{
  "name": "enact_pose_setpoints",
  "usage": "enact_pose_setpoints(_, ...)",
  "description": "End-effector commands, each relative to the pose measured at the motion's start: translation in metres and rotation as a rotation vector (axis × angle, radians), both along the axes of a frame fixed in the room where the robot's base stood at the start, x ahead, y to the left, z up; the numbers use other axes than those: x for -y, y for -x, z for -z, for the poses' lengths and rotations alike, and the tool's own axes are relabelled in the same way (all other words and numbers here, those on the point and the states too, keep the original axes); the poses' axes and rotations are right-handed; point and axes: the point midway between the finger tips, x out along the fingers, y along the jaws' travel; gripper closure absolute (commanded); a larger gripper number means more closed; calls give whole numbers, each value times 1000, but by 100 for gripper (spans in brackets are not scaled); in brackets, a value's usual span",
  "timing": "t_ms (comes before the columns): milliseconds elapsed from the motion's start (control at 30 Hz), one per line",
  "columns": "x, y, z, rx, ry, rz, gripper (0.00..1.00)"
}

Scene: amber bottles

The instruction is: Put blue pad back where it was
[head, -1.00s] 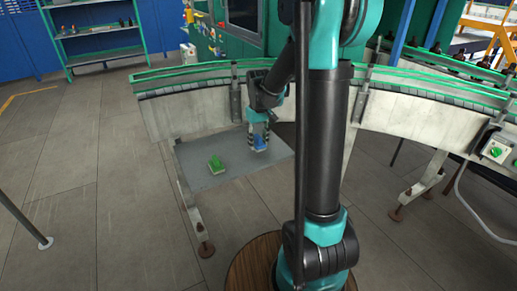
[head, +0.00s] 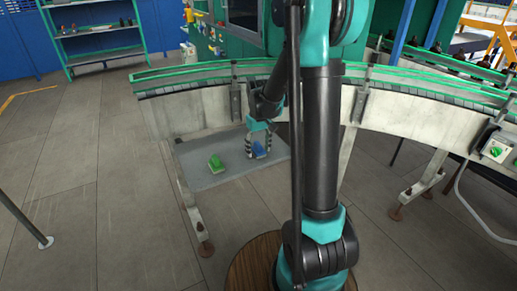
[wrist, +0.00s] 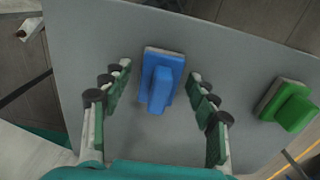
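The blue pad (wrist: 160,82), a flat block with a raised handle, lies on the grey table plate (wrist: 230,60). It also shows in the head view (head: 259,151). My gripper (wrist: 160,73) is open, with one finger on each side of the blue pad and a visible gap on both sides. In the head view my gripper (head: 258,148) is down at the plate, around the blue pad. A green pad (wrist: 289,105) of similar shape lies to the right in the wrist view; in the head view it is left of the blue pad (head: 216,163).
The plate stands against a curved conveyor (head: 190,110) with green rails. Bare plate surrounds both pads. A green shelf rack (head: 95,40) is at the back left. A control box (head: 496,149) with a green knob is at the far right.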

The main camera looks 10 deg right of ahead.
Motion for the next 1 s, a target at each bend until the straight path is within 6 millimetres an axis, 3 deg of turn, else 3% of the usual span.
enact_pose_setpoints(267, 0, 0, -9, 0, 0, 0, 41)
enact_pose_setpoints(733, 0, 0, -93, 0, 0, 0, 41)
enact_pose_setpoints(1000, 0, 1, -120, 0, 0, 0, 41)
